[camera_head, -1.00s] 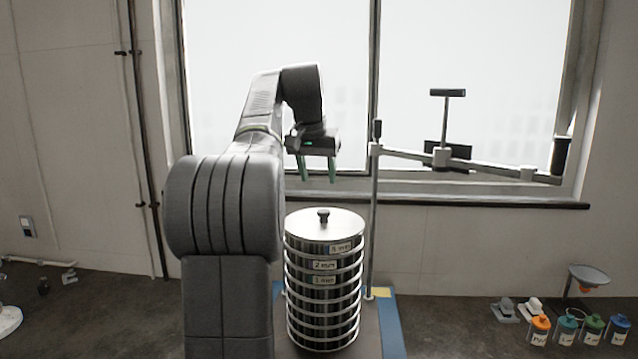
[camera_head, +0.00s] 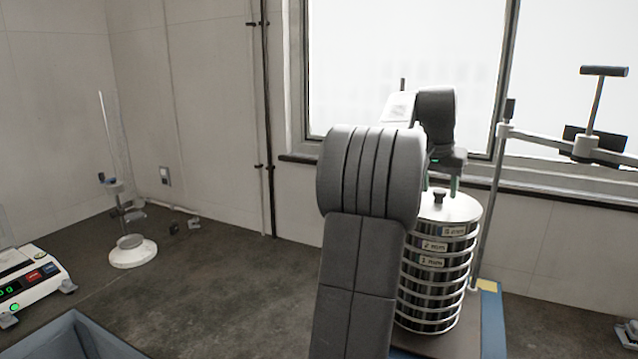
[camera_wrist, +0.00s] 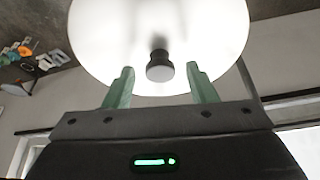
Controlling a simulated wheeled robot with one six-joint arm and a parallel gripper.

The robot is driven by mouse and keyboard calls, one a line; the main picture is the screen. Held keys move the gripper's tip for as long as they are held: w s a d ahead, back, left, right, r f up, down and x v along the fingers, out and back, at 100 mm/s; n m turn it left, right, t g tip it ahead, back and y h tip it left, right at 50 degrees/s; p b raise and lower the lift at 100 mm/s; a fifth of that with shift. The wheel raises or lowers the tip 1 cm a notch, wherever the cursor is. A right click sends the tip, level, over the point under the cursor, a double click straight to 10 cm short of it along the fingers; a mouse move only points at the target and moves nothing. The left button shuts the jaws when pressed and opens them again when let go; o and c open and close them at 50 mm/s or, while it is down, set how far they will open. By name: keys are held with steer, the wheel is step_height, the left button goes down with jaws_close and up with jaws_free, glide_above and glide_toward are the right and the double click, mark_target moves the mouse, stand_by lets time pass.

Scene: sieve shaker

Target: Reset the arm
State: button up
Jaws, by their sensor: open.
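My gripper (camera_head: 440,186) is open and empty. In the head view it is partly hidden behind my own arm, near the top of the sieve stack. In the wrist view its two green fingers (camera_wrist: 160,88) are spread apart, with the black lid knob (camera_wrist: 160,66) of the stack showing between and beyond them. The round silver lid (camera_wrist: 100,40) fills the top of that view. The sieve stack (camera_head: 438,262) stands upright on its base, with labels on its upper rings. I cannot tell the exact gap between fingers and lid.
A metal post (camera_head: 488,215) with a clamp arm (camera_head: 545,141) stands right of the stack. A balance (camera_head: 30,282) and a blue-grey tray (camera_head: 75,335) are at the lower left. A white-based stand (camera_head: 132,252) is farther back. The bench between stand and arm is mostly clear.

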steer(key=shift+x, duration=1.05)
step_height(320, 180, up, 3)
steer(key=shift+f, duration=0.2)
steer(key=shift+r, duration=0.75)
steer(key=shift+f, duration=0.1)
